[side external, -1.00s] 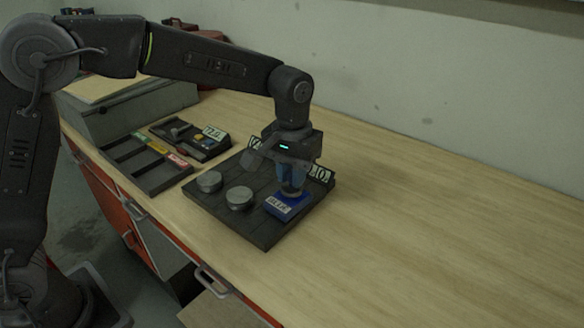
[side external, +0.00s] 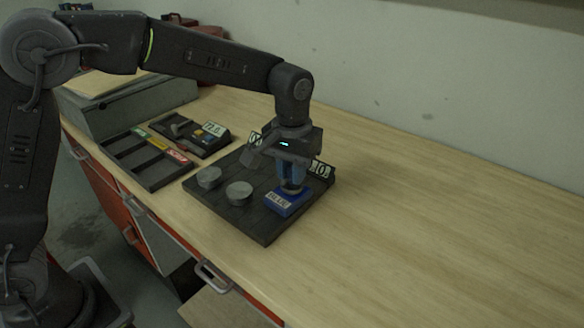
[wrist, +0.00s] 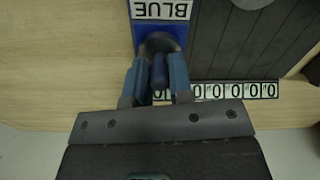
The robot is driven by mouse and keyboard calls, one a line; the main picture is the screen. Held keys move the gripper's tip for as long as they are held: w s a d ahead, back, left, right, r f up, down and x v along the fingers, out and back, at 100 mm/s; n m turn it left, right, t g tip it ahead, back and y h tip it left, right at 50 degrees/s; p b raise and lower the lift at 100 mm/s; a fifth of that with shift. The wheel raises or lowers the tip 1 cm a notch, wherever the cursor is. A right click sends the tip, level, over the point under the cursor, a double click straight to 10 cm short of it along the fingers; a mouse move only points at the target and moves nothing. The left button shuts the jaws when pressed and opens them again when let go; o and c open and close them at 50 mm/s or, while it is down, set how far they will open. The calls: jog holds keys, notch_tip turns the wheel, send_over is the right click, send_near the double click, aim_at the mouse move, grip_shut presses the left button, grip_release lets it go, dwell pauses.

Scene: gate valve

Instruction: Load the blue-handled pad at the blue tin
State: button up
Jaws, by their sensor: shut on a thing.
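The blue tin (side external: 283,208) is a square blue block with a white BLUE label, at the right front part of the dark board. My gripper (side external: 291,178) is directly above it, pointing down, its fingers shut on the upright blue handle of the pad (side external: 292,189). In the wrist view, the blue handle (wrist: 159,70) stands between the fingertips (wrist: 158,84). The round dark pad head (wrist: 160,43) is over the blue tin (wrist: 143,36) and hides part of it. I cannot tell whether pad and tin touch.
A divided tray (side external: 150,168) and a small device (side external: 197,136) lie to the left. The table at right is clear.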

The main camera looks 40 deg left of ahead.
jog(key=shift+f, duration=0.4)
dwell(1.1)
jog(key=shift+r, duration=0.1)
jog(key=shift+r, duration=3.5)
